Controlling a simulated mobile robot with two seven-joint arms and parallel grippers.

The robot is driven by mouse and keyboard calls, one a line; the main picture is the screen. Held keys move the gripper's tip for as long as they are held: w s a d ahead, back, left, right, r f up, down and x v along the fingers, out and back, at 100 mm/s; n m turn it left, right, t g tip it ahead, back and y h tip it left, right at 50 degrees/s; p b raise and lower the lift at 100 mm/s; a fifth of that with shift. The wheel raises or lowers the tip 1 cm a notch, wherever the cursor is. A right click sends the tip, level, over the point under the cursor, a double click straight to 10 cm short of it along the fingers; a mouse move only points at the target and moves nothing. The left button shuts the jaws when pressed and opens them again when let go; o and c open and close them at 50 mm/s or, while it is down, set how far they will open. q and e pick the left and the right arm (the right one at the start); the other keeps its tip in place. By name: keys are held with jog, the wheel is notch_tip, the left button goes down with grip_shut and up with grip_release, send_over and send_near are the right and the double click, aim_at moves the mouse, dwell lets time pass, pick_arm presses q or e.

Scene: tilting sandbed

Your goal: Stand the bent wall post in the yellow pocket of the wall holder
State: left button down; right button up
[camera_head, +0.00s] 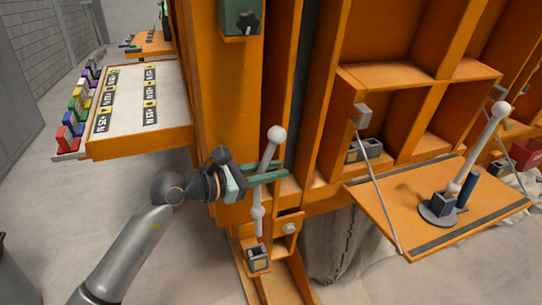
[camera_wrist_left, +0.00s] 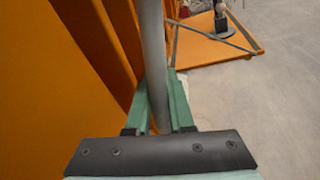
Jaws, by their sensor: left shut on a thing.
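The bent wall post (camera_head: 268,150) is a pale grey rod with a white ball at its top and a bulge lower down. My left gripper (camera_head: 268,175) has its green fingers shut around the post's middle. The post also runs between the fingers (camera_wrist_left: 158,95) in the left wrist view (camera_wrist_left: 151,55). The post is tilted a little, its top leaning right. Its lower end shows just above the wall holder's pocket (camera_head: 258,262), a small dark box with a yellow front. I cannot tell whether the tip touches it. My right gripper is not in view.
An orange wall frame (camera_head: 230,100) stands close behind the post. A fold-down orange shelf (camera_head: 400,225) at right carries another post on a round base (camera_head: 485,145). A labelled tray (camera_head: 130,110) is at upper left.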

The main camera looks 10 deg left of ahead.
pick_arm(q)
jog(key=shift+a+f, duration=0.3)
jog(key=shift+f, duration=0.2)
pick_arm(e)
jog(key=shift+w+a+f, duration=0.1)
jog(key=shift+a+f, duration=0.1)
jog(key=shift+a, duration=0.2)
pick_arm(q)
jog(key=shift+f+b, duration=1.75)
jog(key=shift+f, duration=0.5)
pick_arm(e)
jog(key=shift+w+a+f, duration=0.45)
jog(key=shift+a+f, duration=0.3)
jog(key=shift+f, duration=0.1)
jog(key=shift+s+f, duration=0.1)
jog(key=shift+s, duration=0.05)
pick_arm(q)
jog(key=shift+f, duration=0.2)
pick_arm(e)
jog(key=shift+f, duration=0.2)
